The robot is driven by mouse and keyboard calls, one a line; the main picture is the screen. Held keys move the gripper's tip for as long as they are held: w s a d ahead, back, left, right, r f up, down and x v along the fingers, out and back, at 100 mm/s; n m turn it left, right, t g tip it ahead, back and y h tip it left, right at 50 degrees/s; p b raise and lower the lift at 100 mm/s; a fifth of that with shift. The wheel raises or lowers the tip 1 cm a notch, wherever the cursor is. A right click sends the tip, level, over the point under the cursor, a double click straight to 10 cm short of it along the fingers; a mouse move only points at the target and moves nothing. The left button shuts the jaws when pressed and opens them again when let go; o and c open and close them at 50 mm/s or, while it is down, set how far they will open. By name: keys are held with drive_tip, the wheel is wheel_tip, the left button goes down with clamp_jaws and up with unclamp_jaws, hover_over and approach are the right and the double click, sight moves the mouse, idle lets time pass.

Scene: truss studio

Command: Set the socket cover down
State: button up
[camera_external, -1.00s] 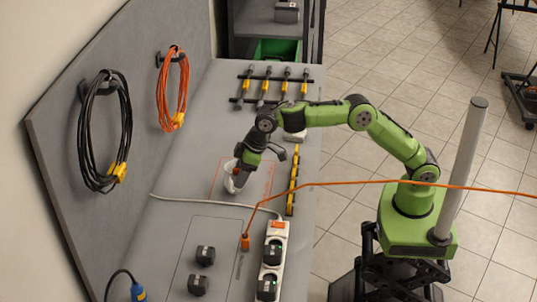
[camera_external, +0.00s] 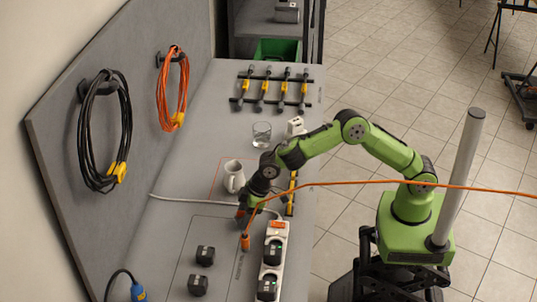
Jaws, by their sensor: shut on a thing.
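Black plug blocks sit in the power strip.
Two black blocks (camera_external: 205,255) (camera_external: 198,284) lie on the front left. The orange cable (camera_external: 350,184) crosses beside the gripper. The outlined bench area (camera_external: 213,228) between is clear.

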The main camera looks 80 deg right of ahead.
drive_tip(key=shift+f, duration=0.55)
drive_tip(key=shift+f, duration=0.2)
drive_tip(key=o, duration=1.1)
